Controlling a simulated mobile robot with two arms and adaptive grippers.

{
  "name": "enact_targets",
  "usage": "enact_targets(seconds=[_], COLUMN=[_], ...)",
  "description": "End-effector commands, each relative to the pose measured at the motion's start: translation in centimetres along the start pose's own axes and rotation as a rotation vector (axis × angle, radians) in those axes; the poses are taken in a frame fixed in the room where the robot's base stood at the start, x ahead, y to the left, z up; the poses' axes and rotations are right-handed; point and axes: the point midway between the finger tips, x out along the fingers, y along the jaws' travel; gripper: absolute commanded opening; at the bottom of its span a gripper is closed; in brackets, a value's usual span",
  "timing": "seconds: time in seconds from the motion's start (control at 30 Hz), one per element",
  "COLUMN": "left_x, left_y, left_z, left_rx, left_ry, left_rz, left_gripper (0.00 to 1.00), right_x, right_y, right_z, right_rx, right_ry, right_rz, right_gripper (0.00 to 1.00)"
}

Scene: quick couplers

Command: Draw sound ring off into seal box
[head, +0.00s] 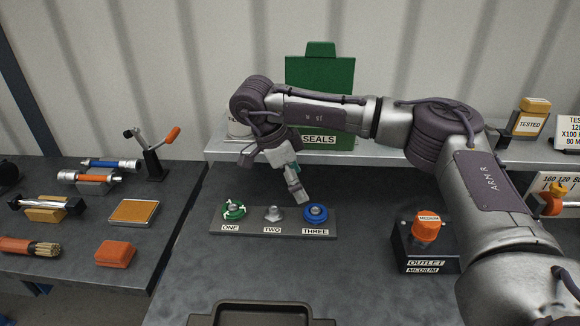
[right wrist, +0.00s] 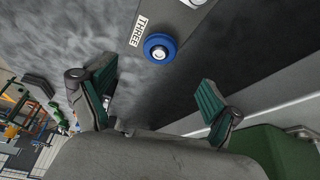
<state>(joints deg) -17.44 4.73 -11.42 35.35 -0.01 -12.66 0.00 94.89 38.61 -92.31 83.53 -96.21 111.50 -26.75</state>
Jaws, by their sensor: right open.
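A dark strip (head: 252,225) on the bench carries three fittings labelled ONE, TWO and THREE. ONE has a green part (head: 233,211) with white marks, TWO is a bare grey fitting (head: 273,213), and THREE has a blue ring (head: 316,213) around a pale centre. The blue ring also shows in the right wrist view (right wrist: 160,47). My right gripper (head: 295,188) is above and behind the strip; its fingers (right wrist: 156,82) are apart with nothing between them. The green box labelled SEALS (head: 320,75) stands on the shelf behind, partly hidden by my right arm. My left gripper is not seen.
An orange-topped OUTLET block (head: 427,228) stands right of the strip. A dark tray (head: 260,309) is at the front edge. The left bench holds tools, a brush and an orange block (head: 116,253). The bench before the strip is clear.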

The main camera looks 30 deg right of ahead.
Motion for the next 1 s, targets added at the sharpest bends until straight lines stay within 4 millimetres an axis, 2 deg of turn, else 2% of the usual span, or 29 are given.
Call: enact_targets(seconds=[0.2,0.43,0.6,0.87,0.9,1.0], left_x=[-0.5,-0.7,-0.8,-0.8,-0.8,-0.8], left_y=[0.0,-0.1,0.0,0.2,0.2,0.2], left_z=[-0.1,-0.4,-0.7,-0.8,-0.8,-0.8], left_rx=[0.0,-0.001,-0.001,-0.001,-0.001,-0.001], left_ry=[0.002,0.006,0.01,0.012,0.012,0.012], left_rz=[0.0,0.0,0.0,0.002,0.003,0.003], left_gripper=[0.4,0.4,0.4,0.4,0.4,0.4], right_x=[4.4,7.7,8.7,8.8,8.8,8.8], right_y=[0.1,0.1,0.0,0.0,0.0,0.0], right_z=[-0.1,0.0,0.0,0.0,0.0,0.0], right_rx=[-0.001,-0.001,-0.001,-0.001,-0.001,-0.001], right_ry=[0.002,0.0,0.0,0.0,0.0,0.0], right_rz=[0.003,0.002,0.0,-0.001,-0.001,-0.001], right_gripper=[0.9,0.9,0.9,0.9,0.89,0.72])
